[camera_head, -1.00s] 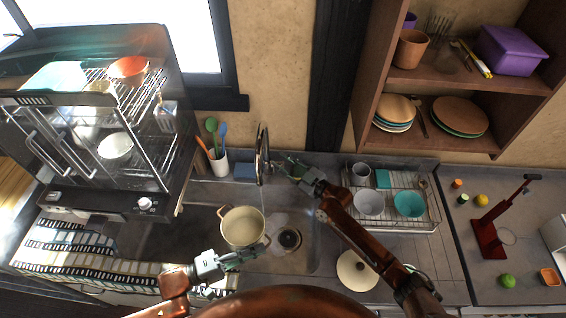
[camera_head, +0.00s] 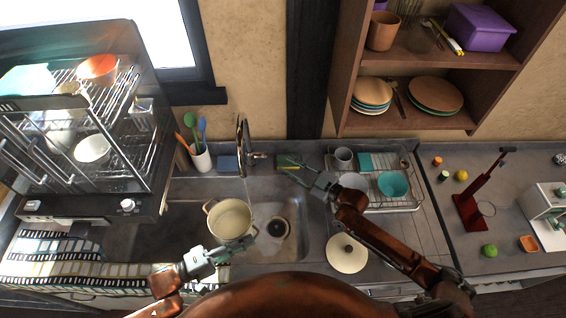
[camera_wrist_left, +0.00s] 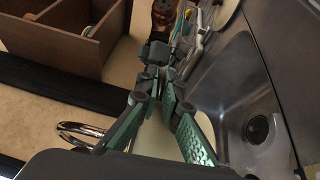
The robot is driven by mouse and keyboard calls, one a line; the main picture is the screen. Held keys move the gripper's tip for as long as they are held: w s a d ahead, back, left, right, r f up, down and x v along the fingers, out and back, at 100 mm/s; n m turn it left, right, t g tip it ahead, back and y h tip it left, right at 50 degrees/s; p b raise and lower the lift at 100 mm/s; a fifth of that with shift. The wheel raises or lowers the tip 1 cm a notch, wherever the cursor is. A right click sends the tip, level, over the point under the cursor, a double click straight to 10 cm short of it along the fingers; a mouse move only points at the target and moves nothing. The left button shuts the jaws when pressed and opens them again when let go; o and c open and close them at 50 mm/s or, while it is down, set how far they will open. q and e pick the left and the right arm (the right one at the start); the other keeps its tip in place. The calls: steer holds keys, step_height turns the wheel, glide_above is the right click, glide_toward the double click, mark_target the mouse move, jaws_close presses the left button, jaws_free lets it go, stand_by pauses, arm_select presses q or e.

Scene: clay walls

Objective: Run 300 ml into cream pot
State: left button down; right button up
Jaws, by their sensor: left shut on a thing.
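The cream pot (camera_head: 229,219) stands upright in the sink, left of the drain and below the tap (camera_head: 241,145). A faint thin line shows under the spout; I cannot clearly tell whether it is water. The level inside the pot is unclear. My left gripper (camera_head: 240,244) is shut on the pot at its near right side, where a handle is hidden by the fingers. In the left wrist view, pale pot surface (camera_wrist_left: 154,138) shows behind the fingers. My right gripper (camera_head: 283,165) has its fingers apart, right of the tap lever (camera_head: 258,155), and looks empty.
A cream lid (camera_head: 347,254) lies on the counter right of the sink. A dish rack (camera_head: 400,204) with cups and a teal bowl stands behind it. A utensil cup (camera_head: 201,160) and blue sponge (camera_head: 228,164) are left of the tap. The drain (camera_head: 277,228) is bare.

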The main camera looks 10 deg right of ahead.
arm_select(q)
steer(key=shift+r, duration=0.2)
steer(key=w+d, duration=0.5)
steer(key=w, duration=0.4)
steer(key=shift+w+d, duration=0.15)
steer(key=shift+w, duration=0.05)
stand_by(1.9)
steer(key=shift+f, duration=0.1)
stand_by(2.4)
